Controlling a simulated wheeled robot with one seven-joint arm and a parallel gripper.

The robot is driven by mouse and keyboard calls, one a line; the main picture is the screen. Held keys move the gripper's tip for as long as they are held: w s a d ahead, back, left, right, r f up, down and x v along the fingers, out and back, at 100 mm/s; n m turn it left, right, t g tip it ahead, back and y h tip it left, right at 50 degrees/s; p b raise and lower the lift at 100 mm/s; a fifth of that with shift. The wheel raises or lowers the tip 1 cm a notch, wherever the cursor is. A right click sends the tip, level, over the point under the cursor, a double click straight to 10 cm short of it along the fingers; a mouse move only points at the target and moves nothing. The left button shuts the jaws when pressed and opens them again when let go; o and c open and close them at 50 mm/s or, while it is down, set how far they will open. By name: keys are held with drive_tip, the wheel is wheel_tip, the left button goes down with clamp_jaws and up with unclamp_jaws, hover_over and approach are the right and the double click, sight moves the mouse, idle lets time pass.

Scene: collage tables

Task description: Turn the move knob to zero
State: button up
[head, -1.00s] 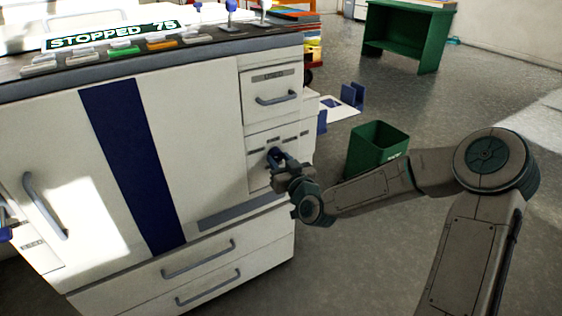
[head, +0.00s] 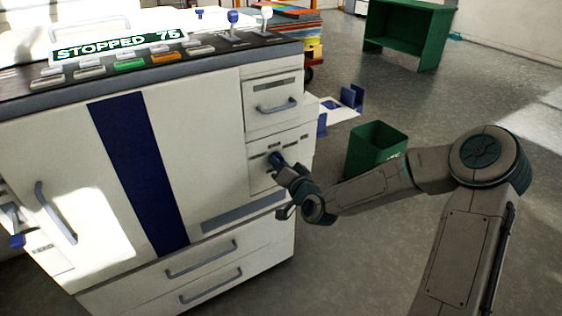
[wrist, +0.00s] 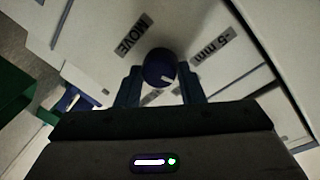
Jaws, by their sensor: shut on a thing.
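The move knob (wrist: 159,66) is a round dark blue knob on the white machine's right front panel. In the wrist view it sits between the two fingers of my gripper (wrist: 160,88), which is shut on it. A label reading MOVE (wrist: 133,35) lies to its upper left and one that seems to read -5 mm (wrist: 213,46) to its upper right. A third label below is partly hidden. I cannot tell where the knob points. In the head view my gripper (head: 279,164) reaches the panel below the small drawer and covers part of the knob.
The machine's display (head: 118,47) reads STOPPED 75, above a row of coloured buttons. A drawer handle (head: 277,106) juts out above the knob. A green bin (head: 376,148) stands on the floor behind my arm. Open floor lies to the right.

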drive_tip(key=shift+m+g+p, duration=0.3)
drive_tip(key=shift+m+p, duration=0.55)
drive_tip(key=shift+m, duration=0.85)
drive_tip(key=shift+y, duration=0.3)
drive_tip(key=o, duration=1)
drive_tip(key=shift+s+d, duration=0.1)
drive_tip(key=shift+d, duration=0.05)
drive_tip(key=shift+p+v, duration=4)
drive_tip(key=shift+v, duration=2.75)
